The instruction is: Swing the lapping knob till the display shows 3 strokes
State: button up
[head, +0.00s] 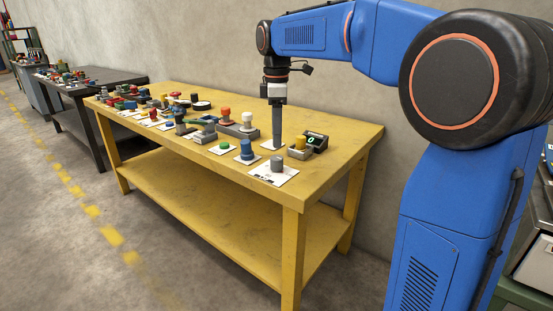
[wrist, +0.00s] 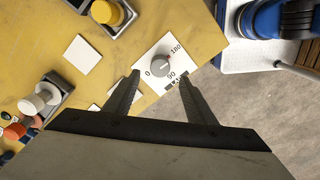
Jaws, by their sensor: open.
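A grey round knob (head: 277,163) sits on a white plate (head: 262,174) near the table's front right corner. A dark display (head: 314,139) shows a green 0, beside a yellow knob (head: 300,143) on a grey box. Labels are too small to tell which knob is the lapping one. My gripper (head: 278,147) is open and empty; in the wrist view its fingertips (wrist: 160,76) appear either side of the grey knob, apart from it.
A blue knob (head: 246,149), a green button (head: 224,145), and a white knob (head: 247,119) and orange knob (head: 225,113) stand to the left. Many more controls crowd the yellow table's (head: 345,138) far left.

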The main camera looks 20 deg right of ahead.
aim_at(277, 157)
notch_tip(277, 157, down, 9)
jog(key=shift+r, duration=0.1)
dwell(0.3)
jog(key=c, duration=1)
